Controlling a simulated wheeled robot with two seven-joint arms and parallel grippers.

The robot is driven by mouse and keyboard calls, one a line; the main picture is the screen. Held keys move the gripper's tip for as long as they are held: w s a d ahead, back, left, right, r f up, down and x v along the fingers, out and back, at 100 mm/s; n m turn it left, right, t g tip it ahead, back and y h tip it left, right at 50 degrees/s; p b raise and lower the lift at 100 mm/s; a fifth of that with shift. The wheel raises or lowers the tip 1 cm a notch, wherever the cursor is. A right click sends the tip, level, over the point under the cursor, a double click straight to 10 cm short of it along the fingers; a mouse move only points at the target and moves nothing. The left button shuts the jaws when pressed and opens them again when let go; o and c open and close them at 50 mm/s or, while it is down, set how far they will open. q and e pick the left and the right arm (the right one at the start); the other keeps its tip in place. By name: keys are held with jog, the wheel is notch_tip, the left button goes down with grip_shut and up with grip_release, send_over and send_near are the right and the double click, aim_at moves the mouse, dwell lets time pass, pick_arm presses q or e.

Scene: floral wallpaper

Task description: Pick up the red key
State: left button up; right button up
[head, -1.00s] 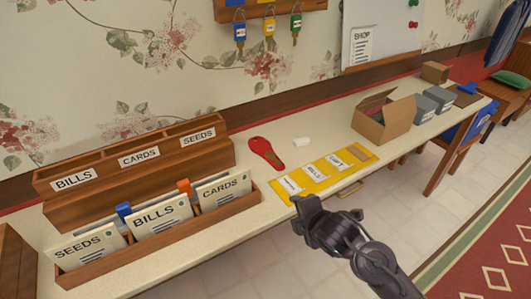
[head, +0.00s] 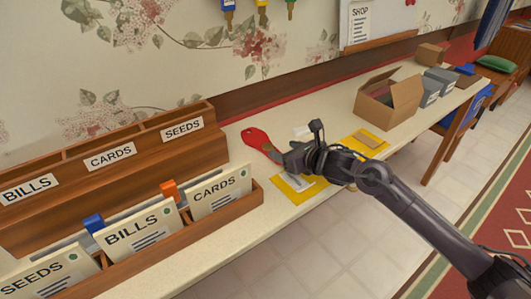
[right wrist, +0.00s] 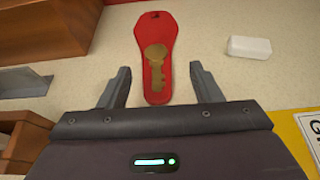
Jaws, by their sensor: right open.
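The red key (head: 256,139) lies flat on the cream tabletop, to the right of the wooden sorters. In the right wrist view the red key (right wrist: 158,35) shows as a red tag with a brass key on it. My right gripper (head: 277,152) is open, close to the near end of the red key. In the right wrist view the fingers of my right gripper (right wrist: 160,85) stand on either side of the tag's narrow end, apart from it. My left gripper is not in view.
A white block (right wrist: 250,47) lies right of the key. Wooden sorters (head: 150,148) stand to the left. A cardboard box (head: 392,104) is further right. Keys hang on the wall rack.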

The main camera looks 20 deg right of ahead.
aim_at(266, 145)
jog(key=x, duration=0.7)
jog(key=shift+a+f+p, duration=0.1)
jog(key=shift+a+p, duration=0.2)
jog(key=shift+p, duration=0.1)
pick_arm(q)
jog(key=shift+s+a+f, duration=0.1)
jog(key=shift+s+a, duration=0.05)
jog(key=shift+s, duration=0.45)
pick_arm(e)
jog(key=shift+s, duration=0.1)
jog(key=c, duration=1.1)
jog(key=shift+o, duration=0.2)
